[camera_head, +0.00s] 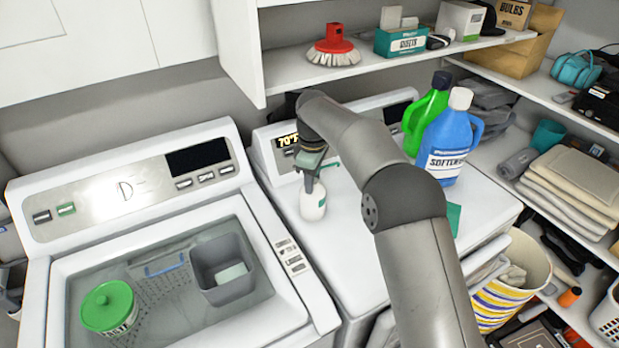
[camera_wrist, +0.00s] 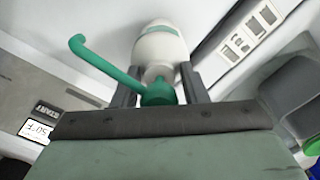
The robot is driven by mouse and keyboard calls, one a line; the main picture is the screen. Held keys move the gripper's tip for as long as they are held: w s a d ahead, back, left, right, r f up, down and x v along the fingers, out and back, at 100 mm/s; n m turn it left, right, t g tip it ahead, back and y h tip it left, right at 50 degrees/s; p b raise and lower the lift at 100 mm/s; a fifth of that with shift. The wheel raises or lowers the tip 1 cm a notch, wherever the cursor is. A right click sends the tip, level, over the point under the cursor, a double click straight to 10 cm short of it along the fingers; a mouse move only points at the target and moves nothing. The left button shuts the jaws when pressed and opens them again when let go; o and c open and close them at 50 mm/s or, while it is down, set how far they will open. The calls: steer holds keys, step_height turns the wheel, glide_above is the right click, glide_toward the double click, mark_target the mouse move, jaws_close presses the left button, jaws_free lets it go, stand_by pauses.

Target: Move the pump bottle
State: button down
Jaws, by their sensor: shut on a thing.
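The pump bottle (camera_head: 313,203) is white with a green pump, in the head view over the left part of the right machine's top. In the wrist view the bottle (camera_wrist: 160,45) shows its white body and a green spout reaching to the left. My gripper (camera_head: 312,176) points down over the bottle's top. In the wrist view my gripper's two fingers (camera_wrist: 160,85) stand on either side of the bottle's neck and are shut on it. The bottle looks about upright. I cannot tell whether its base touches the machine top.
A blue softener bottle (camera_head: 450,138) and a green bottle (camera_head: 427,112) stand on the right machine (camera_head: 365,255). The left machine's lid (camera_head: 180,315) shows a grey bin (camera_head: 222,269) and a green-lidded container (camera_head: 108,306). A shelf (camera_head: 375,62) with a red brush (camera_head: 333,47) hangs above.

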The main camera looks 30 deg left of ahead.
steer(key=shift+f, duration=0.4)
